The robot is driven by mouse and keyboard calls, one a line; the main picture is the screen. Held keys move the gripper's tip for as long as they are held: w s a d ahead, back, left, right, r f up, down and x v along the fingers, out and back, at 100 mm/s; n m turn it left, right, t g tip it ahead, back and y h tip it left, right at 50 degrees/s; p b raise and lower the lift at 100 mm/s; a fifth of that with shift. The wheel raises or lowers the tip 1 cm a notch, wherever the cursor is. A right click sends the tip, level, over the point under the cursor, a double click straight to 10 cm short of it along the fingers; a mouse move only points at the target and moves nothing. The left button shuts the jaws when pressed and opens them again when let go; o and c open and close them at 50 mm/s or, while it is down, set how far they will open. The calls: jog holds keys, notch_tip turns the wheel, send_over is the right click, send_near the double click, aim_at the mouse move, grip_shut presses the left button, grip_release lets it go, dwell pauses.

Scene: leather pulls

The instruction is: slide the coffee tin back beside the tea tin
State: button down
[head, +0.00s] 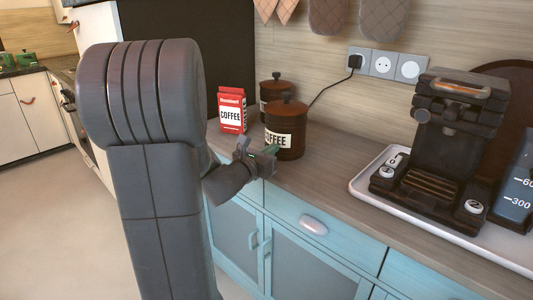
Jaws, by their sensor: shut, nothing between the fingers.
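The coffee tin (286,143) is a brown lidded canister with a cream COFFEE label, upright on the wooden counter. A second brown lidded tin (268,91), apparently the tea tin, stands behind it toward the wall; its label is largely hidden by the coffee tin. My gripper (272,152) is at the lower left front of the coffee tin, its fingers shut and empty. The fingertips overlap the tin's lower label area in the picture; whether they touch it I cannot tell.
A red COFFEE packet (231,110) stands left of the tins. A coffee machine (446,140) sits on a white tray (364,187) at right, near a blue measuring container (517,190). A black cord runs from the socket strip (384,63) down behind the tins. The counter (325,172) between tins and tray is clear.

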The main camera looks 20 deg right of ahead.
jog(key=shift+w+d+f+b, duration=0.1)
jog(key=shift+w+d+b, duration=0.1)
jog(key=shift+b, duration=0.15)
jog(key=b+x, duration=0.6)
jog(key=x, duration=1.1)
jog(key=shift+s, duration=0.15)
jog(key=shift+b, duration=0.35)
